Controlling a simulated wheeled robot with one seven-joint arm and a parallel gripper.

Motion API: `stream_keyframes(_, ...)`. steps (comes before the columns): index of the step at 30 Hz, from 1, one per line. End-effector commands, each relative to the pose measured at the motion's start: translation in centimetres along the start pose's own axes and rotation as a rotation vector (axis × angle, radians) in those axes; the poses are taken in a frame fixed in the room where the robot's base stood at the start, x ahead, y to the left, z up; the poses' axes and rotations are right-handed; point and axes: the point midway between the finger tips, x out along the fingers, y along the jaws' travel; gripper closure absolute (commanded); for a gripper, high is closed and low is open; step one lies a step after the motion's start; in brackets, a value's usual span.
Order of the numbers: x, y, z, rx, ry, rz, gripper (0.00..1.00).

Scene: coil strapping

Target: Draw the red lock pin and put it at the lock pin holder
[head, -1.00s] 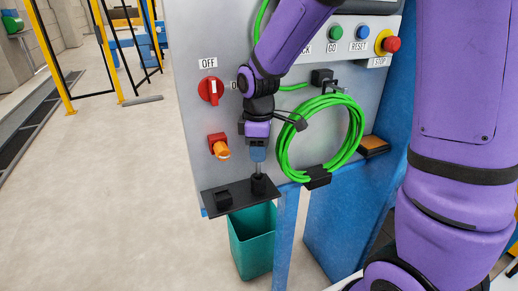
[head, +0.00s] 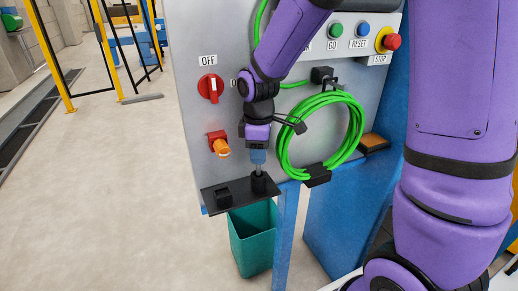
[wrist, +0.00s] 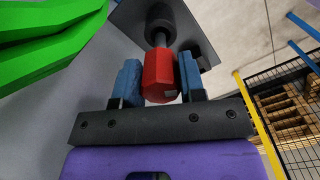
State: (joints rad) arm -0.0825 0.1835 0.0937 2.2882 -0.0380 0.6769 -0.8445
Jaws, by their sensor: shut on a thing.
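The red lock pin (wrist: 159,75) is a red faceted head on a grey shaft, seen in the wrist view between my blue fingertips. My gripper (wrist: 160,78) is shut on the red head; it also shows in the head view (head: 258,157), pointing down. The shaft reaches toward a black round socket (wrist: 159,22) on the black shelf (head: 238,193); this socket looks like the lock pin holder and also shows in the head view (head: 259,184). The pin is upright over the socket. I cannot tell how deep its tip sits. My fingers hide the red head in the head view.
A black block (head: 223,197) stands on the shelf left of the socket. A green cable coil (head: 345,125) hangs close right of my gripper. A teal bin (head: 252,240) stands below.

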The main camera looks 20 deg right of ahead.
Motion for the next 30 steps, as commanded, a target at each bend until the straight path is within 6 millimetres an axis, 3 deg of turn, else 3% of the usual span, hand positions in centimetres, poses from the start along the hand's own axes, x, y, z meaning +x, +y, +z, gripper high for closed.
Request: stream_keyframes(30, 2.6, 0.0, 0.0, -0.001, -0.001, -0.001, 1.00)
